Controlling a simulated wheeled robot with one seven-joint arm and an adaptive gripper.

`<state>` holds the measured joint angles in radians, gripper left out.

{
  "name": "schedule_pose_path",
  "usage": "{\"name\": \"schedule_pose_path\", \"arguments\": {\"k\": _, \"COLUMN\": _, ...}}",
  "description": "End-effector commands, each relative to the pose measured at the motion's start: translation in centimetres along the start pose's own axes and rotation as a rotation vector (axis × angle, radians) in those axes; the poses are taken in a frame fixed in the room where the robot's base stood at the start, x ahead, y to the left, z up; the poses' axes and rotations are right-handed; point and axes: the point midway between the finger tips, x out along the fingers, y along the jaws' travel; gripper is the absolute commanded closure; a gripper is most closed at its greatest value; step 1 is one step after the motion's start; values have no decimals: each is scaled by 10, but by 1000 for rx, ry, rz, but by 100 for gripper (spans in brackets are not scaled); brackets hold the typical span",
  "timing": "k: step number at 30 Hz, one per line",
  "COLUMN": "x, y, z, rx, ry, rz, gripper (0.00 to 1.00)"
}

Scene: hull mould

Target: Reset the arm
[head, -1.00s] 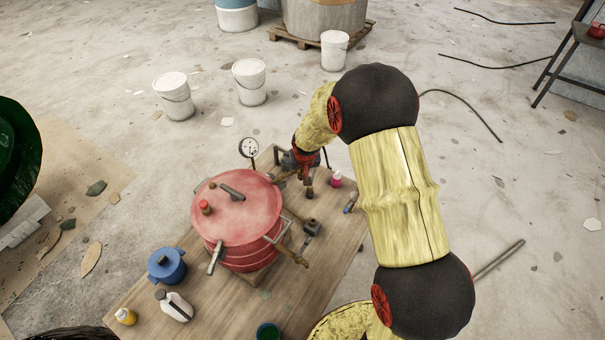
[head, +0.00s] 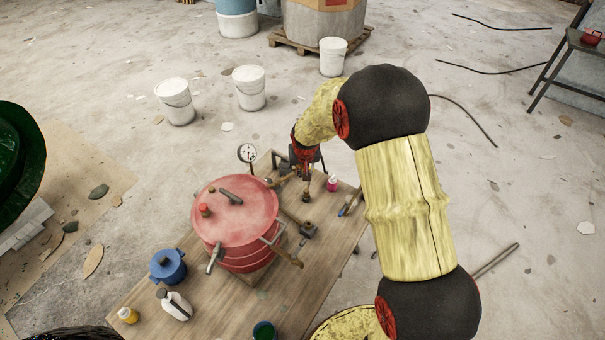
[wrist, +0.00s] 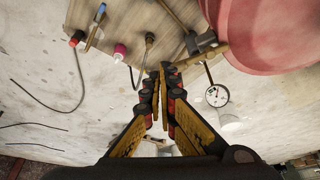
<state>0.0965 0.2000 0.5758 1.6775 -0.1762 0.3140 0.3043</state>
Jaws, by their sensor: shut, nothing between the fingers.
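My gripper (head: 306,192) is over the far end of the wooden table, just right of the red pressure pot (head: 236,222). In the wrist view my gripper (wrist: 162,70) has its two yellow and black fingers together with nothing between them. Its fingertips overlap the pot's brass pipe fitting in that picture; I cannot tell whether they touch it. My arm, in yellow wrapping with black joints, reaches in from the right side of the head view.
A pressure gauge (head: 247,153) stands behind the pot. White buckets (head: 249,88) stand on the floor beyond. The floor at right is mostly clear.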

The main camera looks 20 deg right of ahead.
Motion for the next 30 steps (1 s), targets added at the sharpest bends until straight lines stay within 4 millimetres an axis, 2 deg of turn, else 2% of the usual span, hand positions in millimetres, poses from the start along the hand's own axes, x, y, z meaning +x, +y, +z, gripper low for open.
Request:
{"name": "schedule_pose_path", "arguments": {"k": 1, "x": -10, "y": 0, "z": -4, "rx": 0, "ry": 0, "rz": 0, "gripper": 100}}
{"name": "schedule_pose_path", "arguments": {"k": 5, "x": -18, "y": 0, "z": -8, "rx": 0, "ry": -2, "rz": 0, "gripper": 100}}
{"name": "schedule_pose_path", "arguments": {"k": 20, "x": -18, "y": 0, "z": -5, "rx": -17, "ry": -12, "rz": 3, "gripper": 100}}
{"name": "schedule_pose_path", "arguments": {"k": 23, "x": -17, "y": 4, "z": 13, "rx": -44, "ry": -67, "rz": 14, "gripper": 100}}
{"name": "schedule_pose_path", "arguments": {"k": 26, "x": -17, "y": 9, "z": 44, "rx": -64, "ry": -141, "rz": 24, "gripper": 100}}
{"name": "schedule_pose_path", "arguments": {"k": 28, "x": -27, "y": 13, "z": 66, "rx": -79, "ry": -195, "rz": 29, "gripper": 100}}
{"name": "schedule_pose_path", "arguments": {"k": 30, "x": -47, "y": 16, "z": 85, "rx": -96, "ry": -235, "rz": 31, "gripper": 100}}
